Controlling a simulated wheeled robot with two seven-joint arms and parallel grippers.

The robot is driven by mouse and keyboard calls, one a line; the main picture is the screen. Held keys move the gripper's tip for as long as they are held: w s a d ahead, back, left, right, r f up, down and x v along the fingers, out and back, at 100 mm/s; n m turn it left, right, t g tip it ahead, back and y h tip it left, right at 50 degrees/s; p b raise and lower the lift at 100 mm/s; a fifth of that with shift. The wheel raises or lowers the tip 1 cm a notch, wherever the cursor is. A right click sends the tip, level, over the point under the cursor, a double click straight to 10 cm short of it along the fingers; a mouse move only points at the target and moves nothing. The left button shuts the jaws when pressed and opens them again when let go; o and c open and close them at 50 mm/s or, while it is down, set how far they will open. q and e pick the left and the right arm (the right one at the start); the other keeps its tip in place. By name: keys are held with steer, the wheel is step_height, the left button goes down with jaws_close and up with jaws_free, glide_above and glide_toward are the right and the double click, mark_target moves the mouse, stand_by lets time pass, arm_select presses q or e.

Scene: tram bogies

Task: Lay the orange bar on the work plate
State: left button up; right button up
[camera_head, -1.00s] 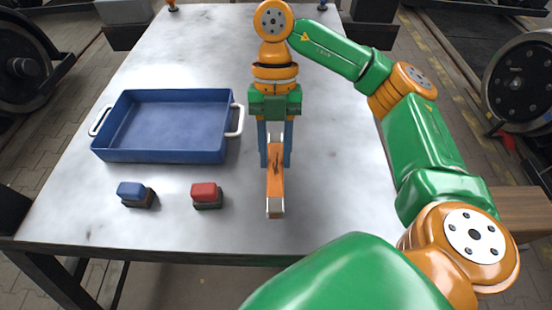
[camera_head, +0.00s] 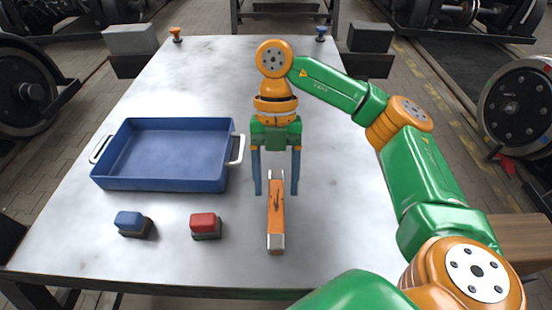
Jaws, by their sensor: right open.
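The orange bar (camera_head: 276,215) with silver-grey ends lies flat on the grey, marbled table top, which I take as the work plate (camera_head: 345,235). It points lengthwise towards me, right of the red block. My right gripper (camera_head: 276,190) is open above the bar's far part. Its two blue fingers stand apart, one on each side of the bar, with gaps visible on both sides. The bar's far end shows between the fingers. My left gripper is not in view.
A blue tray (camera_head: 130,181) with white handles stands left of the gripper and looks empty. A blue-topped block (camera_head: 131,220) and a red-topped block (camera_head: 205,222) sit in front of it. The plate is clear right of the bar. Its front edge lies close by.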

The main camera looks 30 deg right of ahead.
steer(key=p+v, duration=0.5)
steer(key=v, duration=0.5)
steer(key=shift+r, duration=0.15)
steer(key=shift+w, duration=0.1)
